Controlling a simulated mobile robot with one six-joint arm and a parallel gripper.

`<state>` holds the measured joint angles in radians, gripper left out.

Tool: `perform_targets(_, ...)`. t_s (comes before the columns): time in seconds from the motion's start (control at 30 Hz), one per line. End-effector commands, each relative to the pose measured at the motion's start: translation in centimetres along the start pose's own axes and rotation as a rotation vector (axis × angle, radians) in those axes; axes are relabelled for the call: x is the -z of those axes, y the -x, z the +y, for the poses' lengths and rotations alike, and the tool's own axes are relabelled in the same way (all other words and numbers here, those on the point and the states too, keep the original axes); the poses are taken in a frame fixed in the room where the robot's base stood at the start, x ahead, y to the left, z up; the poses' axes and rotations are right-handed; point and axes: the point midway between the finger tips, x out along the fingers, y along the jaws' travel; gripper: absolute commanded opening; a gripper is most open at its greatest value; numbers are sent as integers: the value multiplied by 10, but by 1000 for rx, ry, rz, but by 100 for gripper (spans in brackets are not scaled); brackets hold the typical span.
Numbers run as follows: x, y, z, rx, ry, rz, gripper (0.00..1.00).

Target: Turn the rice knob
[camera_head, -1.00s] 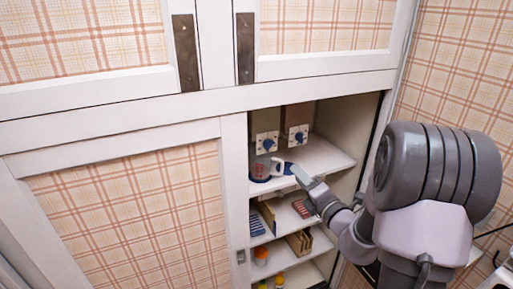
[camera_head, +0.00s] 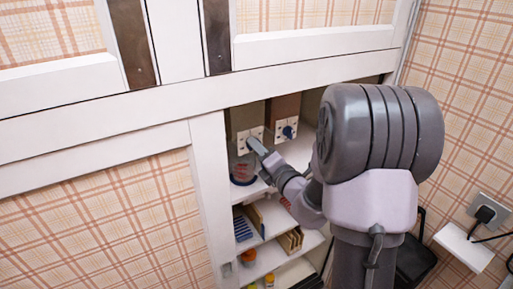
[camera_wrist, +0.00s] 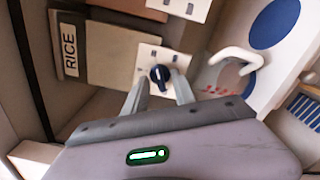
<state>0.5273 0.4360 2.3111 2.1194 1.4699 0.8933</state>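The box labelled RICE (camera_wrist: 110,52) shows in the wrist view, with a white plate (camera_wrist: 146,54) carrying a dark blue knob (camera_wrist: 160,74). My gripper (camera_wrist: 161,82) is open, with one finger on each side of the knob; I cannot tell whether the fingers touch it. In the head view my gripper (camera_head: 254,146) is at the plate (camera_head: 242,141) of the left of two boxes in the cupboard. It hides that box's knob there. The right box (camera_head: 286,108) has a similar plate with a blue knob (camera_head: 288,131) in plain view.
A clear measuring cup with a white handle (camera_wrist: 240,60) stands close beside my gripper, partly hidden by it in the head view. A blue disc (camera_wrist: 274,24) lies on the shelf. Cupboard frame (camera_head: 207,190) edges the opening on the left. Shelves with small goods are below.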

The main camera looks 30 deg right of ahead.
Motion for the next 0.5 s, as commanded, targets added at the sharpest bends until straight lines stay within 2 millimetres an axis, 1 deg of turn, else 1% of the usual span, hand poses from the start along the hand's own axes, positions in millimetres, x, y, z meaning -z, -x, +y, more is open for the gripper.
perform_targets(0.03,0,0,0,0,0,0,26)
perform_targets(0.17,0,0,0,0,0,0,0)
perform_targets(0.5,0,0,0,-1,12,0,0)
